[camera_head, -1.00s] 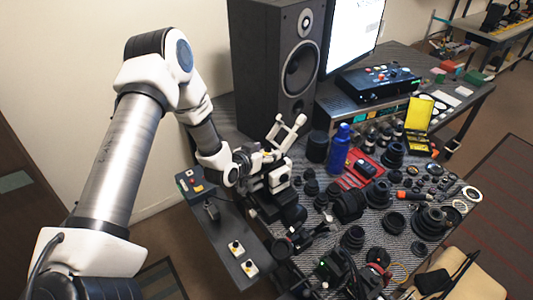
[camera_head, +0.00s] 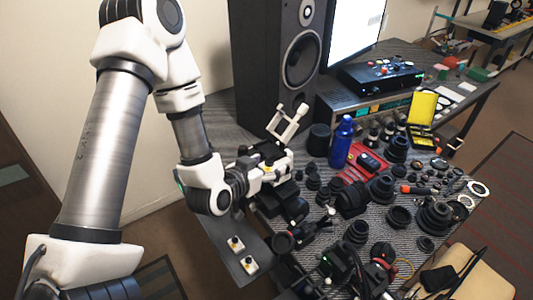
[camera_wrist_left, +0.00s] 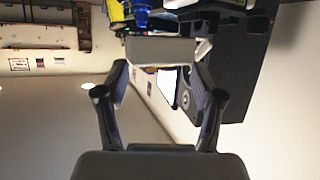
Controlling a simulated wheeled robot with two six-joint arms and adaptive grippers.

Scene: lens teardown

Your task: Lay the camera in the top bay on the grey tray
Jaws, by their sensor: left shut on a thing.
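My left gripper (camera_head: 268,162) is beside the black stand parts at the bench's left edge. It is shut on a pale grey, box-shaped thing, which I take for the camera (camera_wrist_left: 160,48); it spans the fingertips in the left wrist view. In the head view it is hard to separate from the white gripper parts. The grey tray (camera_head: 225,236) lies to the left of the bench. Its top bay is hidden behind my left wrist. My right gripper is not in view.
A tall black speaker (camera_head: 272,62) stands behind the gripper. A blue bottle (camera_head: 341,143) stands on the bench to the right. Many black lens parts crowd the bench, including a large stack (camera_head: 433,216). A yellow case (camera_head: 421,110) stands open further back.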

